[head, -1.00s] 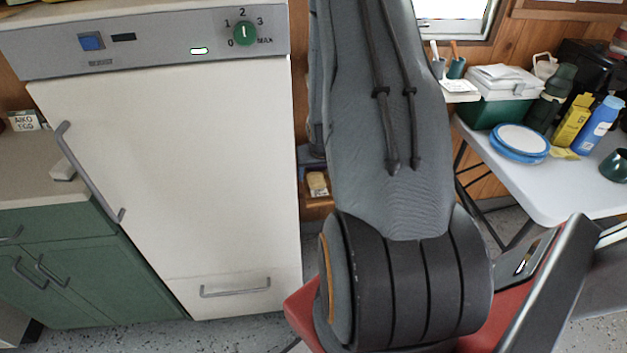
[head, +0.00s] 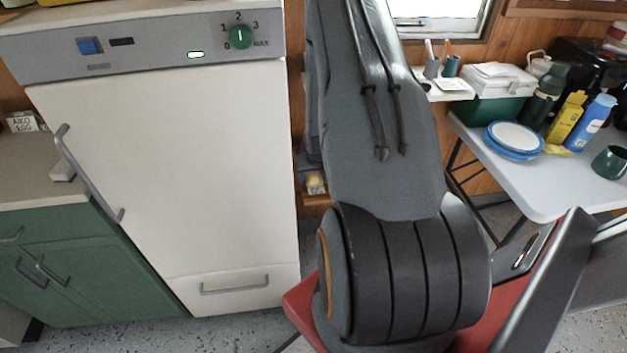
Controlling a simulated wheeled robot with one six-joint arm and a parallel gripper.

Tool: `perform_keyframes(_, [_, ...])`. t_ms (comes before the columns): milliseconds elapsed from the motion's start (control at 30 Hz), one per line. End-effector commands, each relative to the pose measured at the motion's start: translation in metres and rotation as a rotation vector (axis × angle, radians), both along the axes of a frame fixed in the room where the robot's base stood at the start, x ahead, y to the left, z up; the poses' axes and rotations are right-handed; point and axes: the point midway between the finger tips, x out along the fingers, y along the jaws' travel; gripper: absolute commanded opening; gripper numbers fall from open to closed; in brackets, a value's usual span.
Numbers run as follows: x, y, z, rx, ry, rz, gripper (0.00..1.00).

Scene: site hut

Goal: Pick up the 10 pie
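I cannot make out a pie or a thing marked 10 in the head view. My arm fills the middle of the picture and runs up out of its top edge. My gripper is outside the picture, so what it holds is hidden. My arm also covers part of the space between the white appliance (head: 170,170) and the folding table (head: 545,190).
A stack of blue-rimmed plates (head: 514,140), a yellow container (head: 566,118), a blue bottle (head: 594,122), a dark green bottle (head: 545,98) and a green mug (head: 609,162) stand on the table. A green cool box (head: 495,108) is behind. Green cupboards (head: 70,270) stand left.

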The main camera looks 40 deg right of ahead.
Motion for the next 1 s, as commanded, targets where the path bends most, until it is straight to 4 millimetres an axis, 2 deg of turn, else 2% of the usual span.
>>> perform_keyframes(33, [0.000, 0.000, 0.000, 0.000, 0.000, 0.000, 0.47])
perform_keyframes(167, [0.000, 0.000, 0.000, 0.000, 0.000, 0.000, 0.25])
perform_keyframes(200, [0.000, 0.000, 0.000, 0.000, 0.000, 0.000, 0.22])
perform_keyframes(667, [-0.001, -0.003, 0.007, 0.000, -0.001, 0.000, 0.22])
perform_keyframes(867, [-0.001, -0.004, 0.033, -0.003, -0.002, 0.001, 0.22])
perform_keyframes(1000, [-0.001, -0.004, 0.058, -0.003, -0.003, 0.002, 0.22])
